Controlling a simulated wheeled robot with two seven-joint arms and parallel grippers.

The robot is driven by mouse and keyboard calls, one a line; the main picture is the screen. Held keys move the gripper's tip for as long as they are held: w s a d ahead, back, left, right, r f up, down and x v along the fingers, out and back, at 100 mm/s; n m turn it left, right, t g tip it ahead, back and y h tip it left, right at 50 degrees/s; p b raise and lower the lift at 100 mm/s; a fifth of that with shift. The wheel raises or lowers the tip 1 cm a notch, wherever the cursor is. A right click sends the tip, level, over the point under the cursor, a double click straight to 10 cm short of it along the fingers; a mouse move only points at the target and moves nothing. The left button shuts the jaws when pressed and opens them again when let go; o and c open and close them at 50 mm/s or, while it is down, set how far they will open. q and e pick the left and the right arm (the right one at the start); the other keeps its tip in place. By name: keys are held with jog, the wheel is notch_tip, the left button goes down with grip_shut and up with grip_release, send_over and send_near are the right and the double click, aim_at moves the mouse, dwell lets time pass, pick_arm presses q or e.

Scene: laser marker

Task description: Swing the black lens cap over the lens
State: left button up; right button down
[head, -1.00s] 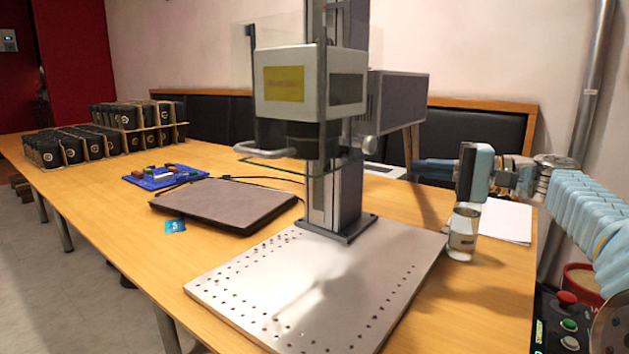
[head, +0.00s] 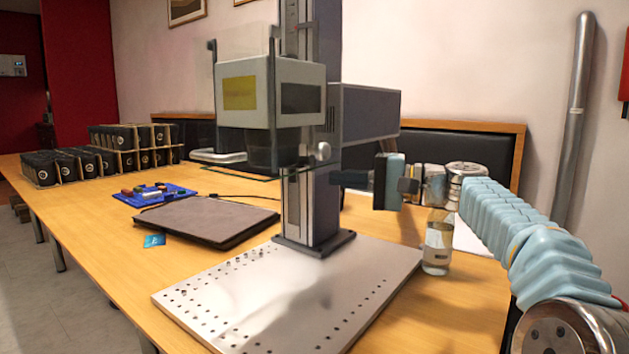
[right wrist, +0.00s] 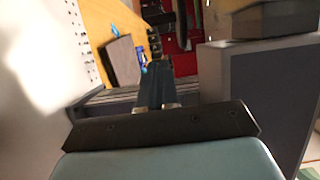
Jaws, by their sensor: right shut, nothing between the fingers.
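The laser marker's white head (head: 298,92) hangs from a column above the metal bed. A black lens part (head: 275,150) sits under it. I cannot tell the black lens cap apart from it here. A pale handle-like piece (head: 218,155) with a thin glass plate shows at its left. My right gripper (head: 338,178) is shut and empty, beside the column, right of and a little below the black lens part. Its fingers point left; they also show in the right wrist view (right wrist: 156,58). My left gripper is not in view.
A clear bottle (head: 437,245) stands close below my right wrist. The perforated bed (head: 290,295) is bare. A closed laptop (head: 205,220), a blue tray (head: 150,196) and racks of black items (head: 70,165) lie to the left. A grey side box (head: 365,112) projects from the column.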

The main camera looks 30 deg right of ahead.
aim_at(295, 179)
jog(key=shift+w+a, duration=0.25)
jog(key=shift+a, duration=0.65)
jog(key=shift+w+a, duration=0.3)
jog(key=shift+a, duration=0.55)
jog(key=shift+w+a, duration=0.25)
jog(key=shift+a, duration=0.65)
jog(key=shift+w+a+n+g+y+p, duration=0.15)
jog(key=shift+n+g+y+p, duration=0.1)
jog(key=shift+n+g+y, duration=0.2)
jog(key=shift+w+a+n+g+y+p, duration=0.1)
jog(key=shift+n+g+y+p, duration=0.1)
jog(key=shift+n+g+y, duration=0.2)
